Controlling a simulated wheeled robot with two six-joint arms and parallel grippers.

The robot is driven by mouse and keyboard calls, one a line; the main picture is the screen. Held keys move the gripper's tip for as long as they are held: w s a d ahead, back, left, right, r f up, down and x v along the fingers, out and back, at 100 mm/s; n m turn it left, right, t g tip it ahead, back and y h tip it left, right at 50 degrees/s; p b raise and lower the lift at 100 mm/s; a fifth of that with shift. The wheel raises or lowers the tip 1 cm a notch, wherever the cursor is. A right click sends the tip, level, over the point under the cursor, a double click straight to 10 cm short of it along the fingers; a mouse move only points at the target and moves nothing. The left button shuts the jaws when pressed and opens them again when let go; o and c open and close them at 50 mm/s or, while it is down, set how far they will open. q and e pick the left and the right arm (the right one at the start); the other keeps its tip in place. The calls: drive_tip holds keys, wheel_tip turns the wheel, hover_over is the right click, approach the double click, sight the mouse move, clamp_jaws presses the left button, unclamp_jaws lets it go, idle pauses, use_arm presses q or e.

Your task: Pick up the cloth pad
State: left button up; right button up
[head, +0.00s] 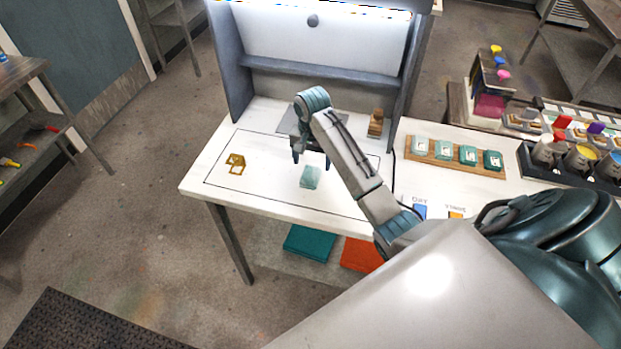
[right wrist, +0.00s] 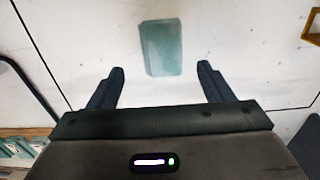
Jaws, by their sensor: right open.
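A pale teal pad, which looks like the cloth pad (head: 310,177), lies flat on the white table inside a black outline. In the right wrist view the pad (right wrist: 162,47) lies just beyond the fingertips, roughly centred between them. Its tone is uneven, paler along one side. My right gripper (head: 311,162) is open and empty, pointing down over the table just behind the pad. The right wrist view shows its two fingers (right wrist: 161,70) spread apart with nothing between them. My left gripper is in neither view.
A wooden block (head: 376,122) stands at the back right. A wooden tray (head: 428,155) with several teal pieces is farther right. The shelf unit (head: 320,75) closes the back.

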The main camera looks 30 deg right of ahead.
sight(311, 174)
drive_tip(key=f, duration=0.1)
drive_tip(key=f+p, duration=0.2)
drive_tip(key=f, duration=0.1)
drive_tip(key=shift+s+a, duration=0.1)
drive_tip(key=shift+a, duration=0.15)
drive_tip(key=shift+f, duration=0.4)
drive_tip(key=c, duration=1)
drive_tip(key=shift+c, duration=0.2)
drive_tip(key=shift+d+r, duration=0.1)
drive_tip(key=shift+r, duration=0.05)
